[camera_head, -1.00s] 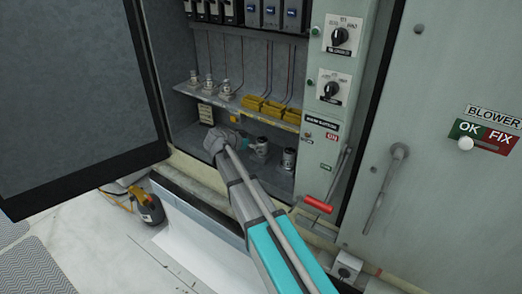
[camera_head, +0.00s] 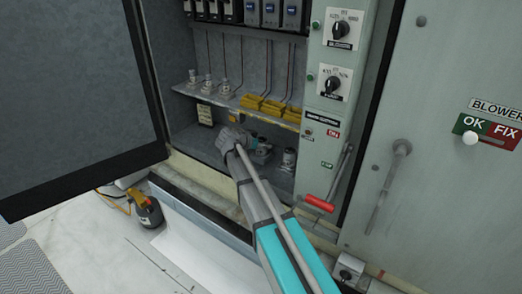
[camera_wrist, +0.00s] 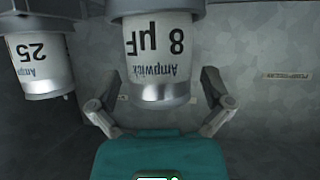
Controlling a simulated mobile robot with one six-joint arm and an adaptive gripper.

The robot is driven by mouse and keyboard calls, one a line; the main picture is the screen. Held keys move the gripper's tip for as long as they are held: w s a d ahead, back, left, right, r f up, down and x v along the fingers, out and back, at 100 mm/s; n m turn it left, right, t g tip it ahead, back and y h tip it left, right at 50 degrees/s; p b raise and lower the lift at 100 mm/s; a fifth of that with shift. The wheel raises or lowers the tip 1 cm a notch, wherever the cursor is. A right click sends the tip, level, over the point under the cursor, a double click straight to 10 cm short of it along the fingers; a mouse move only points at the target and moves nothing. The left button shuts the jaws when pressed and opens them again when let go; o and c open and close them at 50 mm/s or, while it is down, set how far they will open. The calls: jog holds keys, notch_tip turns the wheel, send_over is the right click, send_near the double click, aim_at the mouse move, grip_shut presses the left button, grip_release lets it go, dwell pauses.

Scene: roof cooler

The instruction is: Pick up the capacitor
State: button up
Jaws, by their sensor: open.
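In the wrist view a white capacitor (camera_wrist: 160,50), marked "8 µF Ampwick" upside down, is between the fingers of my open gripper (camera_wrist: 158,80), with visible space on both sides. A second white capacitor (camera_wrist: 40,62), marked "25", is to the left, outside the fingers. In the head view my gripper (camera_head: 234,139) is inside the cabinet's lower compartment. One capacitor (camera_head: 289,158) stands to its right, and a part-hidden one (camera_head: 262,152) is just beside it. I cannot tell which of these is the 8 µF one.
A shelf (camera_head: 225,100) with small white parts and yellow blocks (camera_head: 262,106) overhangs the compartment. An open dark door (camera_head: 80,100) is on the left. A red-handled lever (camera_head: 319,203) and switch panel (camera_head: 333,95) bound the right.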

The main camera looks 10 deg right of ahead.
aim_at(262, 139)
dwell(0.3)
jog(key=c, duration=1.2)
jog(key=shift+r, duration=0.2)
jog(key=shift+c, duration=0.2)
notch_tip(262, 139, up, 3)
jog(key=p, duration=0.3)
jog(key=shift+f, duration=0.1)
jog(key=r+p+v, duration=0.1)
jog(key=p+v, duration=0.9)
jog(key=v, duration=0.7)
jog(key=shift+w+d+r, duration=0.3)
jog(key=shift+w+r, duration=0.05)
